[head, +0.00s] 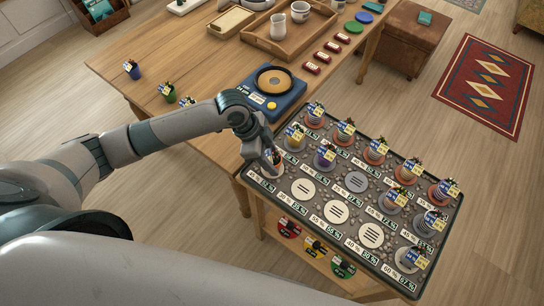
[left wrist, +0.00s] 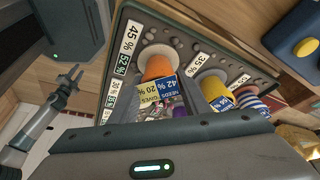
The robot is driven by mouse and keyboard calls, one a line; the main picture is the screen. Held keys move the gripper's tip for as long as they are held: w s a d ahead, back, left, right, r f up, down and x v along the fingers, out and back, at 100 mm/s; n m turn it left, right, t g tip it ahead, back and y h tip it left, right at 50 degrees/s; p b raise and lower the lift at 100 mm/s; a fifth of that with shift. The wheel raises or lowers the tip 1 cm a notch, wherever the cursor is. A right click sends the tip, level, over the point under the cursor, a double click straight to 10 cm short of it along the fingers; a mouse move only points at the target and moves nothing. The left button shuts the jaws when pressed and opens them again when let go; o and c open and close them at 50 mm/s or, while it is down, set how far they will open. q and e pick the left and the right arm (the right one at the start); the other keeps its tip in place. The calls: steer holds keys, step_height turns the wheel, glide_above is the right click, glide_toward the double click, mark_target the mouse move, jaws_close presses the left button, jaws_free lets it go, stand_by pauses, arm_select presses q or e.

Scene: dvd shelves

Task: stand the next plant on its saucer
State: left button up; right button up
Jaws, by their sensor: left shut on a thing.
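My left gripper (head: 272,155) is shut on a terracotta plant pot (head: 276,161) at the near left corner of the plant tray (head: 258,186). In the left wrist view the orange pot (left wrist: 158,67) is upright relative to the tray, beside a 45 % label. Three white saucers (head: 303,187) and a grey saucer (head: 357,181) are empty. Plants in pots stand on the others. What seems my right gripper (left wrist: 72,76) shows small at the left of the left wrist view.
Several plants, including a blue pot (head: 132,71), stand on the wooden table (head: 150,100). A blue scale (head: 272,92) stands behind the tray. A yellow pot (head: 296,142) and a purple-blue pot (head: 325,158) stand close to the gripper.

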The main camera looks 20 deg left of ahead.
arm_select(q)
steer(key=shift+f, duration=0.15)
steer(key=o, duration=1.2)
steer(key=shift+c, duration=0.2)
steer(key=shift+r, duration=0.2)
steer(key=b+v, duration=0.2)
steer(key=v, duration=1)
steer(key=shift+f, duration=0.1)
